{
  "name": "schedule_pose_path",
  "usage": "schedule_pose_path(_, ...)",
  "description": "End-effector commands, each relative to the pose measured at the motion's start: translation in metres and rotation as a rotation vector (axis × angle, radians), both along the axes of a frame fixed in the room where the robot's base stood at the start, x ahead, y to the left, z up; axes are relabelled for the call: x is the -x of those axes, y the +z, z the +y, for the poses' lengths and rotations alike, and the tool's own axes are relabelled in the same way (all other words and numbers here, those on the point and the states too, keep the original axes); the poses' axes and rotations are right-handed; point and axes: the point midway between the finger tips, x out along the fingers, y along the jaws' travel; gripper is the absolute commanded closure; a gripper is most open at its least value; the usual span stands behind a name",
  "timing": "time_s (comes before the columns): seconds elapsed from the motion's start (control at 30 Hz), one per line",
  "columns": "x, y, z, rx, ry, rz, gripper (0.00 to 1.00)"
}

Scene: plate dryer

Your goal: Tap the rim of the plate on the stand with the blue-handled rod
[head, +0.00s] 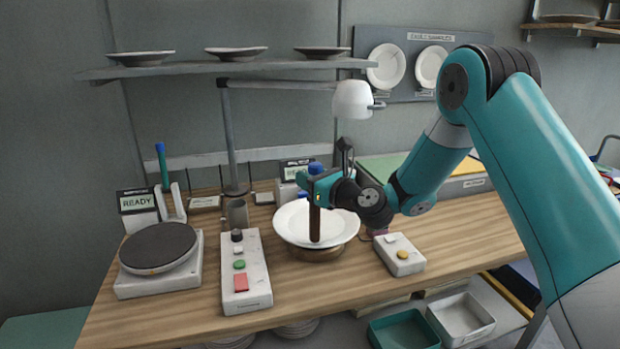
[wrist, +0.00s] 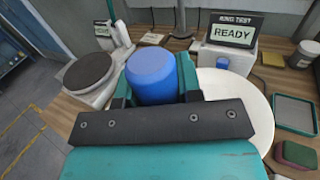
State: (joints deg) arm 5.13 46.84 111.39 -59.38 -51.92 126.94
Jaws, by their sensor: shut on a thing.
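My gripper (head: 314,185) is shut on the blue-handled rod (head: 315,225), which hangs upright with its dark brown shaft down. In the wrist view the round blue handle top (wrist: 152,72) sits between my teal fingers. The white plate (head: 290,226) rests on a low brown stand (head: 316,254) on the bench. In the head view the rod's lower end overlaps the plate's middle; whether it touches is not clear. The plate also shows in the wrist view (wrist: 245,108) to the right of the handle, partly hidden by my gripper.
A control box (head: 245,275) with buttons and a round dark-topped device (head: 158,250) stand left. A small box with a yellow button (head: 400,255) stands right. A lamp (head: 353,100) hangs above.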

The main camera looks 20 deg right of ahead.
Motion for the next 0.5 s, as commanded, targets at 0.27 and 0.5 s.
schedule_pose_path(0.27, 0.0000, -0.0033, -0.0001, 0.000, 0.000, 0.000, 1.00)
schedule_pose_path(0.5, 0.0000, -0.0061, -0.0001, 0.000, 0.000, -0.001, 1.00)
